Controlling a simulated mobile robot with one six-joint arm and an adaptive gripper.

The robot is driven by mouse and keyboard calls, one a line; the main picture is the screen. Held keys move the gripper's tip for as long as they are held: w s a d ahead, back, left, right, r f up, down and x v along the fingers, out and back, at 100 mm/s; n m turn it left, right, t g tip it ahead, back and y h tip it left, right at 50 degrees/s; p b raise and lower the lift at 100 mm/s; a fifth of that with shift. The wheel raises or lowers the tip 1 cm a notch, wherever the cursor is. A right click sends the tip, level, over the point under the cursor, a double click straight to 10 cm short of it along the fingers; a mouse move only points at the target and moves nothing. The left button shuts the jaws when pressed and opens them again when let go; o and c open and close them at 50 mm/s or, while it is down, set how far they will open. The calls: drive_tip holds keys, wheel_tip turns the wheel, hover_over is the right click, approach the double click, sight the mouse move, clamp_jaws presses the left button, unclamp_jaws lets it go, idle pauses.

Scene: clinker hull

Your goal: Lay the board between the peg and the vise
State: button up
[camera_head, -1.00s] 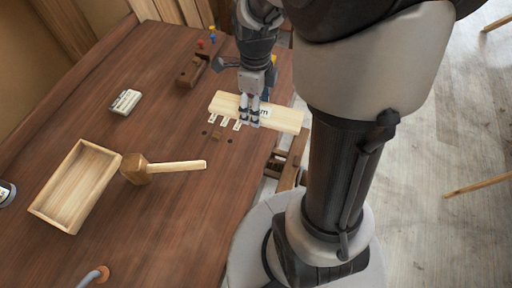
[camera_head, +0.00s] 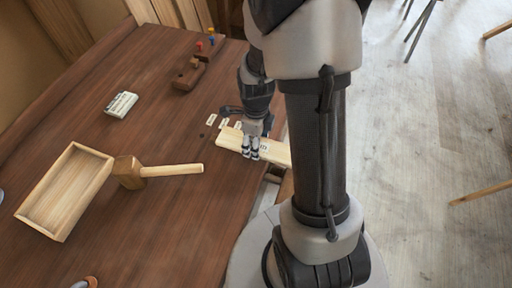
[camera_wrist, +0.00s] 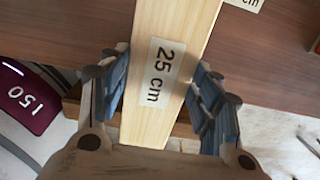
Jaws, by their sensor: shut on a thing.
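The board is a pale wooden plank (camera_head: 229,138) with a white "25 cm" label. It also shows in the wrist view (camera_wrist: 178,35), where the label reads clearly. My gripper (camera_head: 251,150) is shut on the board, with a blue-padded finger on each long side. The board is over the bench's right edge; I cannot tell whether it touches the bench. A wooden part, likely of the vise (camera_wrist: 185,126), shows partly behind the board in the wrist view. The peg cannot be made out now; the board or my gripper may hide it.
The bench's front middle is clear.

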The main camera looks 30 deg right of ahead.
wheel_tip(320, 180, down, 3)
drive_tip(key=shift+f+b, duration=0.1)
drive_tip(key=shift+b, duration=0.3)
drive_tip(key=o, duration=0.7)
drive_tip(key=shift+f, duration=0.15)
drive_tip(key=o, duration=0.5)
drive_tip(key=shift+c, duration=0.2)
